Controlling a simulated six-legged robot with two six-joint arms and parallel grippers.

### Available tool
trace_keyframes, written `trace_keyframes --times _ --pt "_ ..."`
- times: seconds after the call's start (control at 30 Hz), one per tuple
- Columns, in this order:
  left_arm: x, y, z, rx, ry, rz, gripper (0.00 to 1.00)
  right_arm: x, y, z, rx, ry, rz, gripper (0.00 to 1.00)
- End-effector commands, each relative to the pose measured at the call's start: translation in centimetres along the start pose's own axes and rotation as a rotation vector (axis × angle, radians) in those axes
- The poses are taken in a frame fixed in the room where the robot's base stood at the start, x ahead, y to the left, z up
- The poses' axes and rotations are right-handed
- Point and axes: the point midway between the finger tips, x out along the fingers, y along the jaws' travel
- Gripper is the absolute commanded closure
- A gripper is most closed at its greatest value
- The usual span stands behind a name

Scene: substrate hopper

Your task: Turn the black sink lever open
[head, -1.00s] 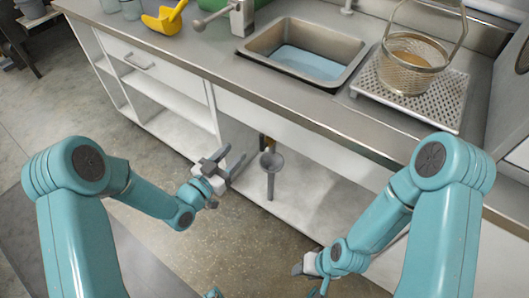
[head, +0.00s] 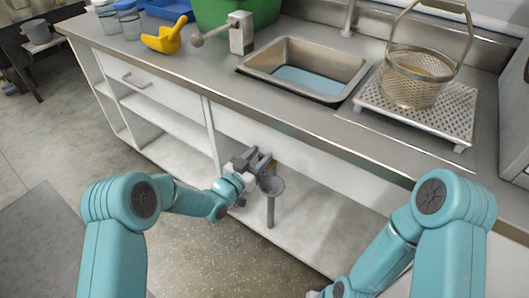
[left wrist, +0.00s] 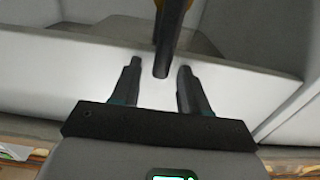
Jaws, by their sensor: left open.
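The black lever (left wrist: 172,38) shows in the left wrist view as a dark bar coming down from the top, its lower end between and slightly beyond the fingertips. A bit of orange-yellow shows beside its upper part. My left gripper (head: 257,161) is open in the cabinet opening below the sink (head: 310,58); its fingers (left wrist: 158,77) are apart, one on each side of the lever's line, with no grip on it. In the head view the lever is mostly hidden by the gripper. My right gripper (head: 316,294) barely shows at the bottom edge.
A grey funnel-topped pipe (head: 270,205) stands close to the right of my left gripper. The counter's front edge (head: 240,103) runs above it. A wire basket (head: 412,85) on a perforated tray and a yellow scoop (head: 163,41) stand on the counter.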

Motion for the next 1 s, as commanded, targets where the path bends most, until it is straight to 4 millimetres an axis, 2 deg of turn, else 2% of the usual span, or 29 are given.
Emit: trace_keyframes --times 0.1,0.2,0.57,0.7,1.0 --pt "1.8 0.1 0.1 0.002 0.002 0.001 0.55 0.3 0.1 0.0 0.0 0.0 0.0 0.57" --pt "2.6 0.1 0.1 0.001 0.001 0.001 0.55 0.4 0.1 0.0 0.0 0.0 0.0 0.57" --pt "3.1 0.1 0.0 0.0 -0.001 0.0 0.55 0.4 0.1 0.0 0.0 0.0 0.0 0.57" --pt "3.1 0.1 0.0 0.0 -0.001 0.0 1.0 0.4 0.1 0.0 0.0 0.0 0.0 0.57" --pt "3.1 -0.1 0.1 -0.014 -0.001 0.0 1.0 0.6 0.2 0.0 0.0 0.0 0.0 0.57"
